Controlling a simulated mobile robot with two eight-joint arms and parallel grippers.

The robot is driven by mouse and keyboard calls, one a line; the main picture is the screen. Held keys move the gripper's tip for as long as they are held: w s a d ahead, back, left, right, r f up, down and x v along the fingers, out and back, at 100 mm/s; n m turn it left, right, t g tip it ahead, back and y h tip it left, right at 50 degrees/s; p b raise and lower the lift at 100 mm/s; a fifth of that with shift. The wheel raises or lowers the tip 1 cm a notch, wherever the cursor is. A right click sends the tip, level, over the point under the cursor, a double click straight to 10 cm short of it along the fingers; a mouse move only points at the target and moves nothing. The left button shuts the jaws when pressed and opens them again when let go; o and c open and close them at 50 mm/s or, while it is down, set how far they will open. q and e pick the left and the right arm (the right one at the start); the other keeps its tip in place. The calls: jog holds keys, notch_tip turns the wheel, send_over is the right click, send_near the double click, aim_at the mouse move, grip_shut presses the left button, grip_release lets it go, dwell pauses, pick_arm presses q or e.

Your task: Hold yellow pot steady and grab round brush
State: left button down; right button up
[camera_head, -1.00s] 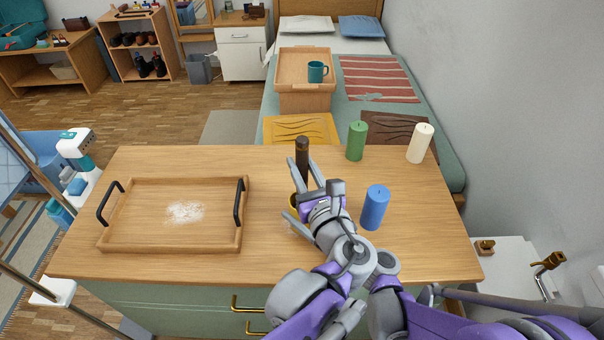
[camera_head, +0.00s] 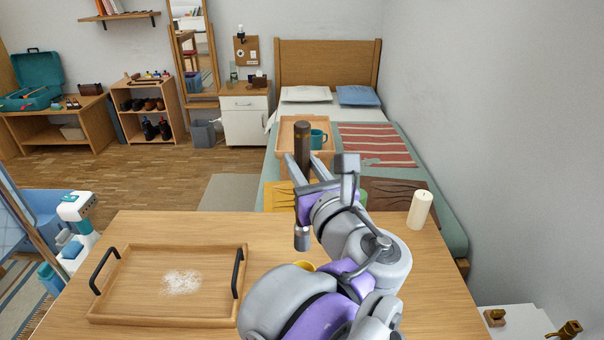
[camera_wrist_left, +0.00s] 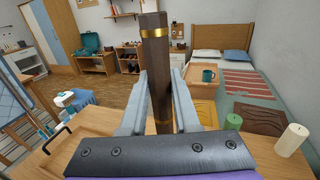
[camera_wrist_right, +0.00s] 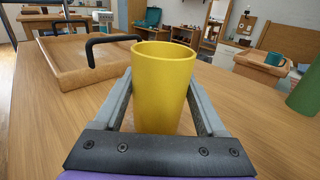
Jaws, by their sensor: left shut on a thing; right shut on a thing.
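The round brush (camera_head: 302,140) has a dark handle and a grey lower end. My left gripper (camera_head: 304,168) is shut on its handle and holds it upright above the table. The brush also stands between the fingers in the left wrist view (camera_wrist_left: 155,50). The yellow pot (camera_wrist_right: 163,85) stands on the table in the right wrist view, with my right gripper (camera_wrist_right: 160,100) shut around its sides. In the head view only a bit of the pot's rim (camera_head: 304,266) shows below the brush; my arm hides the rest and the right gripper.
A wooden tray (camera_head: 130,310) with black handles and white powder lies left on the table. A white candle (camera_head: 420,210) stands at the back right, with a green candle (camera_wrist_left: 233,122) near it. The bed beyond holds a wooden box and a teal mug (camera_head: 318,139).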

jog(key=o, duration=1.4)
